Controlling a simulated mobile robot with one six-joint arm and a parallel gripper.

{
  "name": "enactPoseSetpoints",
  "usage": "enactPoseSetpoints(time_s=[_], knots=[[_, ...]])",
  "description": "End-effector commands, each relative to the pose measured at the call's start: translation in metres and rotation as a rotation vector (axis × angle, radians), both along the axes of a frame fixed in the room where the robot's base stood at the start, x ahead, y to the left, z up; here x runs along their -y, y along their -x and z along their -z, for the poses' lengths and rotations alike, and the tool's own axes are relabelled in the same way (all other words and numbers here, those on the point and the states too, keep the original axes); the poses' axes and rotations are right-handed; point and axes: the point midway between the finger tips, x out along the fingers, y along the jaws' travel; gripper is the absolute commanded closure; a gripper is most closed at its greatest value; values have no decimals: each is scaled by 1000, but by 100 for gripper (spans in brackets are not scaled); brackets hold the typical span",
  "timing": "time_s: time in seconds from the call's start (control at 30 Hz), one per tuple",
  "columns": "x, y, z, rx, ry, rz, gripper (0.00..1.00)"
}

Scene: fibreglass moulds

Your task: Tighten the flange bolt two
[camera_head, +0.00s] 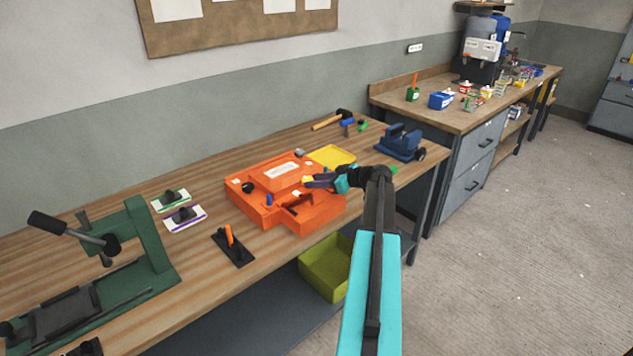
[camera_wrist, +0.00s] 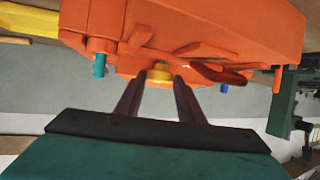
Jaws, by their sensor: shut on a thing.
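The orange mould (camera_head: 322,212) sits on the wooden bench, with a pale label on its raised top. My gripper (camera_head: 313,181) reaches over its right side from the right. In the wrist view, the two dark fingers of my gripper (camera_wrist: 160,80) are closed on a small yellow bolt head (camera_wrist: 158,73) at the orange mould's edge (camera_wrist: 215,28). A teal bolt (camera_wrist: 99,64) stands to the left of the fingers, and a blue one (camera_wrist: 224,88) to the right. A blue bolt (camera_head: 269,200) also shows on the mould's front in the head view. Which bolt is number two is not marked.
A yellow tray (camera_head: 332,156) lies behind the mould, and a dark blue vise (camera_head: 401,142) stands to the right. A black holder with an orange-handled tool (camera_head: 232,249) lies in front at left. A green press (camera_head: 140,245) stands further left. A hammer (camera_head: 328,121) lies behind.

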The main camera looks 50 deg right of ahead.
Motion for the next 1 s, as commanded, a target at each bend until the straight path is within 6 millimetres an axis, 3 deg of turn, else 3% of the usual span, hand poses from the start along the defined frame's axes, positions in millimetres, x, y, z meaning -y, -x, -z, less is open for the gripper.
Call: enactPoseSetpoints(time_s=[0.47,1.0], knots=[[-7,1,3,0,2,83,88],[-18,1,3,2,1,343,88]])
